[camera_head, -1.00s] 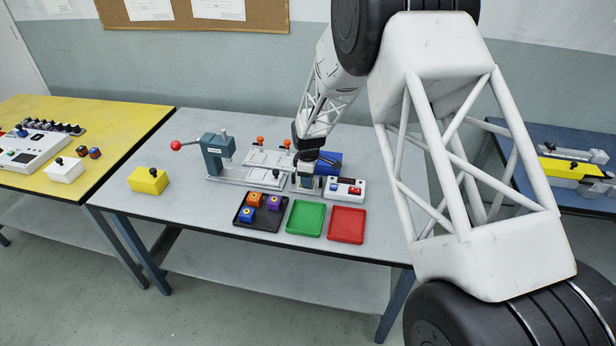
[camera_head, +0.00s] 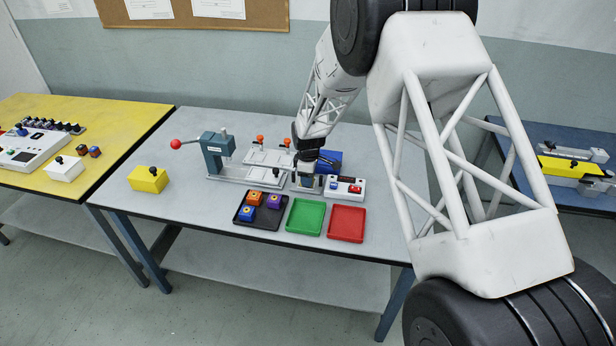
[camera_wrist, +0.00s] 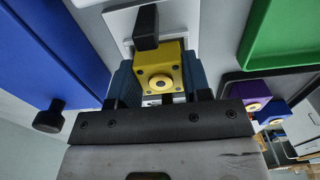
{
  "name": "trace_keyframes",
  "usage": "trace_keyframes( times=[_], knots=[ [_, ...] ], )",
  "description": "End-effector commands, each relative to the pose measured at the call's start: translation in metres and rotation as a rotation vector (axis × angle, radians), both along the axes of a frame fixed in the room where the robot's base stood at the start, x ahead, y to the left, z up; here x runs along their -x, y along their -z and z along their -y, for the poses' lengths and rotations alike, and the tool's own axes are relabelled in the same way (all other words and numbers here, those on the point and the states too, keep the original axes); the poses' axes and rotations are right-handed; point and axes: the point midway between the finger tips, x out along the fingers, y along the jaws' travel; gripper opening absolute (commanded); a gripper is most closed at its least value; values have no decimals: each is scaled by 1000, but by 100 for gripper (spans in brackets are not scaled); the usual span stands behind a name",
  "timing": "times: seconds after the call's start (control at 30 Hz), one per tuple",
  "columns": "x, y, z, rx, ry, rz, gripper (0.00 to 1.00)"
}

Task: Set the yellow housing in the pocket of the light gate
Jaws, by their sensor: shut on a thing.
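My gripper (camera_wrist: 159,85) is shut on the yellow housing (camera_wrist: 158,66), a small yellow block with a round hub on its face, held between two dark blue-grey fingers. In the head view my gripper (camera_head: 306,181) is low over the right part of the grey table. In the wrist view a white plate with a black upright (camera_wrist: 146,26), seemingly the light gate, lies right by the housing. The upright overlaps the housing's far edge in the picture. The pocket is hidden, and I cannot tell whether the housing touches its floor.
A black tray (camera_head: 240,222) with several coloured housings, a green tray (camera_head: 304,217) and a red tray (camera_head: 346,224) lie in front. A blue box (camera_head: 330,160) and a white button box (camera_head: 345,189) stand close right. A fixture with teal press (camera_head: 217,152) is left.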

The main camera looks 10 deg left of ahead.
Motion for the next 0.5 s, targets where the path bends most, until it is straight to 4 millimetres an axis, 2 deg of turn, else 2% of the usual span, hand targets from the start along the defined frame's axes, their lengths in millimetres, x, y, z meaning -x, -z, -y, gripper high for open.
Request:
trace_keyframes(
  times=[0.3,0.33,0.5],
  knots=[
    [0,0,0,0,0,0,13],
    [0,0,0,0,0,0,49],
    [0,0,0,0,0,0,74]
  ],
)
